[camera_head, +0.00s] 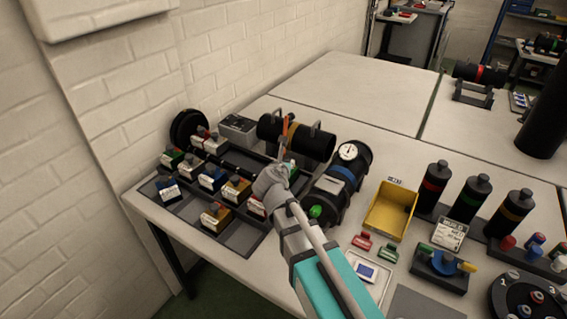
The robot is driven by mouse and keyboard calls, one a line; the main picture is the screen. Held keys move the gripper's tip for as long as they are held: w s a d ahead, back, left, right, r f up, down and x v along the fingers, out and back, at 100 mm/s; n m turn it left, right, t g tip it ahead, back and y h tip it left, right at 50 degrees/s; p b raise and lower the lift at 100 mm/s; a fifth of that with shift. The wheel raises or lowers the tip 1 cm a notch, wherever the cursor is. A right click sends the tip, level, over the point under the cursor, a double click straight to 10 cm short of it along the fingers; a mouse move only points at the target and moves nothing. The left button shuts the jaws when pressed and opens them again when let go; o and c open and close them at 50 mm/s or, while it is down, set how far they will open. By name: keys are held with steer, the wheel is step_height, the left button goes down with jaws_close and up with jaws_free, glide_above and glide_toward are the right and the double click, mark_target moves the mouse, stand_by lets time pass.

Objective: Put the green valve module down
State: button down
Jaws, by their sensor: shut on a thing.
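A green-topped block (172,158) stands at the tray's back left.
Several small coloured blocks with white labels fill parts of the tray. A black cylinder with a gauge (344,178) lies right of my gripper, then a yellow bin (391,207) and banded bottles (468,199). The white tabletop behind (350,85) is clear.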

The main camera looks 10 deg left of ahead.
steer(key=shift+c, duration=1.8)
jaws_free()
steer(key=shift+r, duration=0.1)
steer(key=shift+r+p, duration=0.3)
steer(key=shift+p, duration=0.15)
steer(key=shift+p+v, duration=2.2)
steer(key=shift+v, duration=3.75)
steer(key=shift+a, duration=0.15)
steer(key=shift+f, duration=0.1)
